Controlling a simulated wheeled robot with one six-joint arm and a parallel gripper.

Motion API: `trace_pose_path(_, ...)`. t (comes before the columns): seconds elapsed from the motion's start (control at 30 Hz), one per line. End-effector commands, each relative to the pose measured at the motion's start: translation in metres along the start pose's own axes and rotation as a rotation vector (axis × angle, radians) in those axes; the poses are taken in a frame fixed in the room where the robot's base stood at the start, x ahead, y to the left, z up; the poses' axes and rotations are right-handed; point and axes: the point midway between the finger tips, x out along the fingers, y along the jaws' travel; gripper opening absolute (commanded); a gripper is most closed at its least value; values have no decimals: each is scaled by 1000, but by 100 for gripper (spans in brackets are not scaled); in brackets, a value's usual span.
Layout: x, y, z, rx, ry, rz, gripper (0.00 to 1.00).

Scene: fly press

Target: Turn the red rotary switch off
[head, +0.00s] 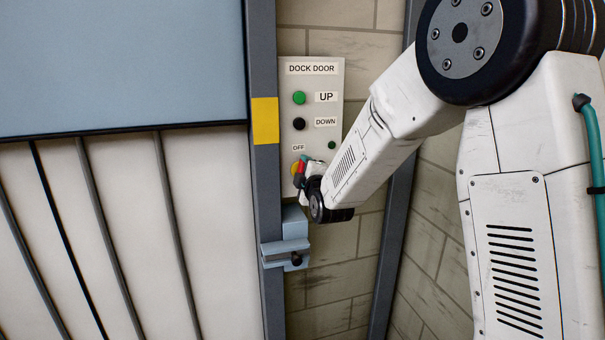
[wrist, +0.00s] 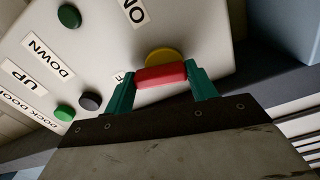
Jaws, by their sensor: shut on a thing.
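The red rotary switch (head: 300,167) has a red bar handle on a round yellow base (wrist: 164,55). It sits low on the light grey DOCK DOOR panel (head: 335,87), below the OFF label (head: 299,147). In the wrist view the red handle (wrist: 160,77) lies between the teal fingers of my gripper (wrist: 163,80), one at each end. My gripper is shut on this handle. In the head view my gripper (head: 303,165) covers part of the switch and hides the ON label, which shows in the wrist view (wrist: 133,11). I cannot tell exactly which label the handle points to.
Above the switch are a green UP button (head: 299,98), a black DOWN button (head: 298,124) and a small dark green lamp (head: 332,145). A blue-grey bracket (head: 287,252) juts out just below the panel. A door frame post (head: 264,190) stands close on the left.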

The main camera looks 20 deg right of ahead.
Motion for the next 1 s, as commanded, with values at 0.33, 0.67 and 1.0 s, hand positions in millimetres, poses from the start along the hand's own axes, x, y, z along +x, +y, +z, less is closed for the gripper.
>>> trace_pose_path(0.33, 0, -1, -2, -192, 1, -1, 34)
trace_pose_path(0.67, 0, -1, -2, -252, 1, -1, 34)
trace_pose_path(1.0, 0, -1, -2, -254, 1, -1, 34)
